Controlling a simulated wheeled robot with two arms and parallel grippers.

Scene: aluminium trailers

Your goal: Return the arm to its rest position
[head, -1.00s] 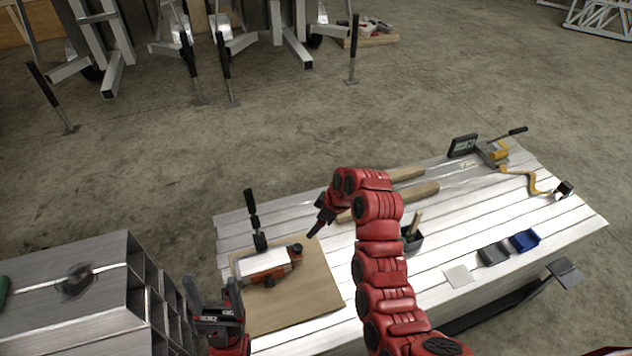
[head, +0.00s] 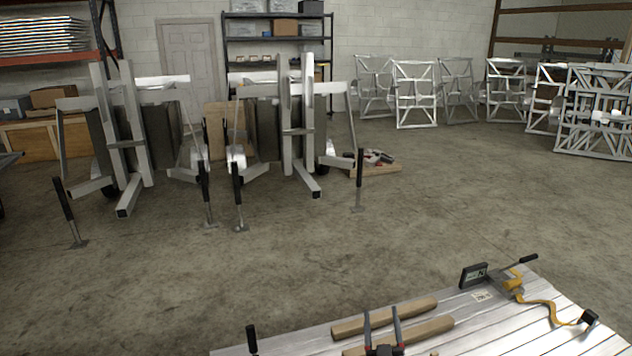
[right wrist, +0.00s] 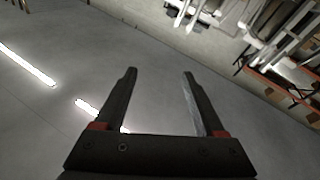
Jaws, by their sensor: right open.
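My right gripper (head: 382,326) shows at the bottom edge of the head view, its two dark fingers pointing up and apart. In the right wrist view my right gripper (right wrist: 158,85) is open with nothing between its fingers. It appears in front of the workbench (head: 480,335) and the wooden handles lying on it. My left gripper is not in the head view now.
Two wooden handles (head: 385,318) lie on the bench. A dark display device (head: 473,274) and a yellow strap (head: 540,302) sit at its far right. Trailer frames (head: 125,140) stand across the floor. The concrete floor (head: 300,265) between is clear.

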